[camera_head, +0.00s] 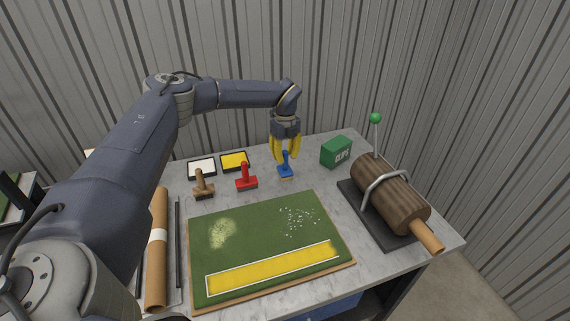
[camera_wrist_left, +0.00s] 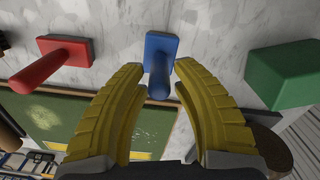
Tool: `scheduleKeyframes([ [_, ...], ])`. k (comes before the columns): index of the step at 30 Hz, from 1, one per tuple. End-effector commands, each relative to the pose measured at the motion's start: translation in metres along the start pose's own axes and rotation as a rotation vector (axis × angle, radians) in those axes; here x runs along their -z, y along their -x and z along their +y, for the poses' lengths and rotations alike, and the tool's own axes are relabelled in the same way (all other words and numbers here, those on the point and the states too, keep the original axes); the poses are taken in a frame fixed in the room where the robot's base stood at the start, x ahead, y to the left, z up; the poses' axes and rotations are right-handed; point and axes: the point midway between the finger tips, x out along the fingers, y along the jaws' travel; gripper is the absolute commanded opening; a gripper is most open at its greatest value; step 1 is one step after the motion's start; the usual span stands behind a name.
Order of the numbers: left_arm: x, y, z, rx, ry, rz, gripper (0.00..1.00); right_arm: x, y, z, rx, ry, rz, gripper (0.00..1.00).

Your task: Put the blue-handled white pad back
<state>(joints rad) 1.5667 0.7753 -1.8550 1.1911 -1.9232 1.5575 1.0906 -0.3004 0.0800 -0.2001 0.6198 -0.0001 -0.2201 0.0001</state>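The blue-handled pad (camera_head: 285,170) stands upright on the table, right of the red-handled one. Its blue block and handle also show in the wrist view (camera_wrist_left: 160,47); its underside is mostly hidden, so I cannot tell a white face there. My left gripper (camera_head: 286,156) points down right over it. Its yellow fingers are apart on either side of the blue handle, with gaps visible in the wrist view (camera_wrist_left: 157,72). My right gripper is not in view.
A red-handled pad (camera_head: 246,183) and a wooden-handled one (camera_head: 203,191) stand to the left. White (camera_head: 201,169) and yellow (camera_head: 234,161) trays lie behind them. A green clips box (camera_head: 336,152) stands right. A turf board (camera_head: 270,228) lies in front; a log roller (camera_head: 389,194) sits far right.

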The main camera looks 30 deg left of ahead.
Motion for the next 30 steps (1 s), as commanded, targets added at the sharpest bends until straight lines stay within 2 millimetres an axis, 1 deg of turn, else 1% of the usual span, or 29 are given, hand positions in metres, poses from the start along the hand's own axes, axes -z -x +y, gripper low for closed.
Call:
scheduleKeyframes([
  [1, -0.001, 0.011, -0.001, 0.003, 0.000, -0.001, 0.27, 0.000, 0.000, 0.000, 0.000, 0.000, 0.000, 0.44],
  [6, -0.001, 0.038, 0.000, 0.002, 0.001, -0.001, 0.27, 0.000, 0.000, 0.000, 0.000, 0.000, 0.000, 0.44],
  [9, -0.001, 0.052, 0.000, 0.002, 0.000, -0.001, 0.27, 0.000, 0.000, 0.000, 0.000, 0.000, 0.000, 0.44],
  [13, -0.001, 0.064, 0.000, 0.001, 0.000, -0.001, 0.27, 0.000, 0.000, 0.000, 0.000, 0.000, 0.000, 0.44],
  [19, 0.000, 0.073, 0.000, 0.000, 0.001, -0.001, 0.27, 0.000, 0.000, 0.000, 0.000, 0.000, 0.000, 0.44],
  [30, 0.000, 0.074, 0.000, 0.000, 0.000, -0.001, 0.27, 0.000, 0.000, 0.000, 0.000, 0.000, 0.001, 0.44],
])
